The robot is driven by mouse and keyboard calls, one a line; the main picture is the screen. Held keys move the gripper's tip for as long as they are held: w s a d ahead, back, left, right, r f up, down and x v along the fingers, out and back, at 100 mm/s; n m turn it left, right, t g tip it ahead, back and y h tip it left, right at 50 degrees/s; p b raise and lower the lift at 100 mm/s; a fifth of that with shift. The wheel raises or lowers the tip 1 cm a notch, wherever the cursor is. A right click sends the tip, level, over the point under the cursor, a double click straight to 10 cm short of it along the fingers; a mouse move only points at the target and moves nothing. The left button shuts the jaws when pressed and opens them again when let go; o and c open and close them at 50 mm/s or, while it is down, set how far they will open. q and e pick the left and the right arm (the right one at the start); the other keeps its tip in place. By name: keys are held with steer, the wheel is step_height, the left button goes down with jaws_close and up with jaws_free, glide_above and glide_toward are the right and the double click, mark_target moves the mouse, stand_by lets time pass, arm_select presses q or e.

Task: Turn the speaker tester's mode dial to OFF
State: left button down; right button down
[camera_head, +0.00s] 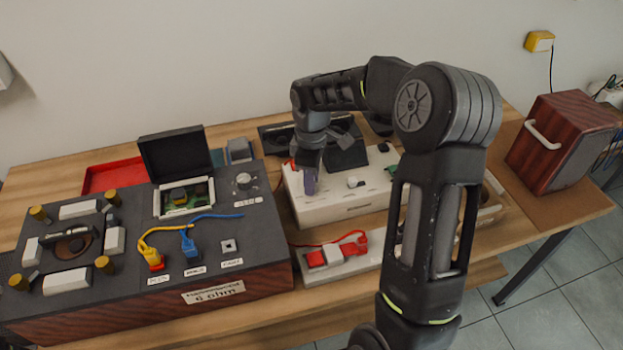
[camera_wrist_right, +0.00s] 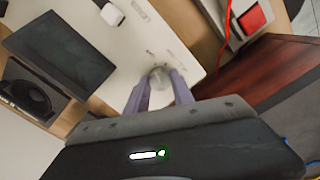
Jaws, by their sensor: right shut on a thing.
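The speaker tester is a white box with a dark tilted screen (camera_head: 345,155); its white casing (camera_head: 350,205) sits mid-table. My right gripper (camera_head: 309,185) reaches down onto the left end of its top. In the right wrist view, the two purple-grey fingers (camera_wrist_right: 159,88) are shut on a round silver dial (camera_wrist_right: 159,76), one finger on each side. The fingers hide part of the dial, and its setting cannot be read. In the head view the dial is hidden by the gripper. My left gripper is not in view.
A white knob (camera_head: 356,182) stands on the tester, right of my gripper. A dark-topped "6 ohm" box (camera_head: 235,262) stands close on the left. A red switch unit (camera_head: 335,255) lies in front. A wooden speaker cabinet (camera_head: 560,140) stands far right. My right arm covers the tester's right end.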

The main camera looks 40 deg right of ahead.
steer(key=c, duration=1.1)
jaws_free()
step_height(320, 180, up, 8)
steer(key=shift+f+b, duration=0.1)
steer(key=shift+b, duration=0.2)
